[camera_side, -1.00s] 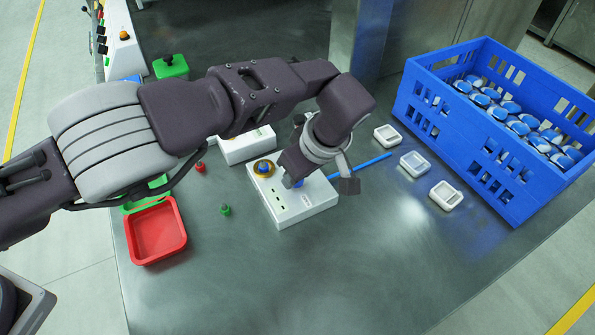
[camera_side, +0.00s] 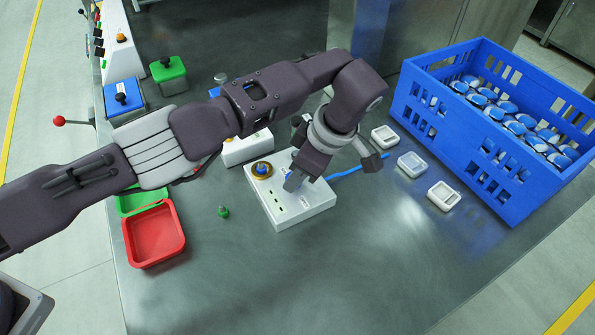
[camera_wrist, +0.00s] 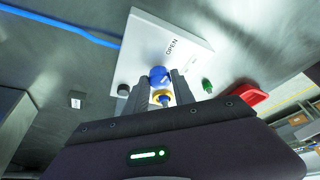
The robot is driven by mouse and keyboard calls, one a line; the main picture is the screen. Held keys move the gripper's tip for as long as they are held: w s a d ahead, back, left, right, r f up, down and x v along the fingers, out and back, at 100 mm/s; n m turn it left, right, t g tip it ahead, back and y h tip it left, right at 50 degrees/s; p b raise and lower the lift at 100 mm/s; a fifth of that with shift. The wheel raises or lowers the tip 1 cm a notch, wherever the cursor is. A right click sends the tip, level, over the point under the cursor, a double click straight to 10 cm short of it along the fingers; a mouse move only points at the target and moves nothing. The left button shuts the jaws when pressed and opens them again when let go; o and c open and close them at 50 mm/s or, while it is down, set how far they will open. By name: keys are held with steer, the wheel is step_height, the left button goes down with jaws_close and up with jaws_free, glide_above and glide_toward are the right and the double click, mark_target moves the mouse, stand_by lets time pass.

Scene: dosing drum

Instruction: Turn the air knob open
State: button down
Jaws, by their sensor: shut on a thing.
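The white control box (camera_side: 312,200) stands on the metal bench, with a gold-ringed button (camera_side: 262,169) near one corner. My gripper (camera_side: 292,184) points down onto the box beside that button. In the wrist view the blue air knob (camera_wrist: 158,74) sits between my two fingers, which are shut on it. The word "OPEN" (camera_wrist: 173,46) is printed on the box face just beyond the knob. My fingers mostly hide the knob in the side view, and its exact angle is hard to read.
A blue hose (camera_side: 347,173) runs from the box. Several white trays (camera_side: 412,165) and a blue crate (camera_side: 480,150) of blue-and-white items stand to the right. Red (camera_side: 154,235) and green (camera_side: 142,200) trays and a small green piece (camera_side: 224,212) lie left. The front bench is clear.

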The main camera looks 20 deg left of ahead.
stand_by(0.4)
steer(key=c, duration=1.1)
jaws_free()
steer(key=shift+o, duration=0.2)
